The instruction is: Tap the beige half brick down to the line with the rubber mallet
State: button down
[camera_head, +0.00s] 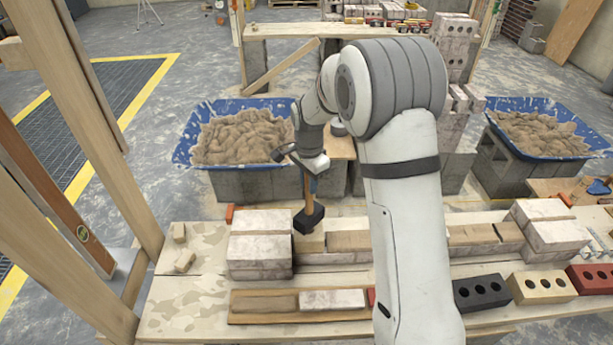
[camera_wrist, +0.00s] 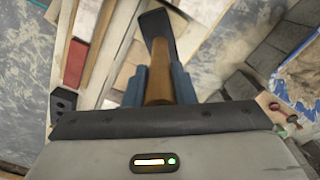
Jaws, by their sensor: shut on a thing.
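My gripper (camera_head: 311,172) is shut on the wooden handle of the rubber mallet (camera_head: 309,219). The mallet hangs with its black head down. In the wrist view the blue fingers of my gripper (camera_wrist: 158,88) stand on both sides of the handle, and the black mallet head (camera_wrist: 156,22) is at the top. A beige half brick (camera_head: 312,243) sits in the low brick course, just right of the stacked pale bricks at the left end. The mallet head is over it and covers part of it; I cannot tell whether they touch. I cannot make out the line.
Stacked pale bricks (camera_head: 260,243) stand left of the half brick, and another stack (camera_head: 548,228) stands at the right end. A wooden tray (camera_head: 245,318) with bricks lies in front. A blue mortar tub (camera_head: 190,160) stands behind. My arm hides the middle of the course.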

notch_tip(320, 180, down, 5)
jog(key=b, duration=0.3)
jog(key=shift+r+b, duration=0.2)
jog(key=shift+b, duration=0.1)
notch_tip(320, 180, up, 5)
jog(key=p, duration=0.3)
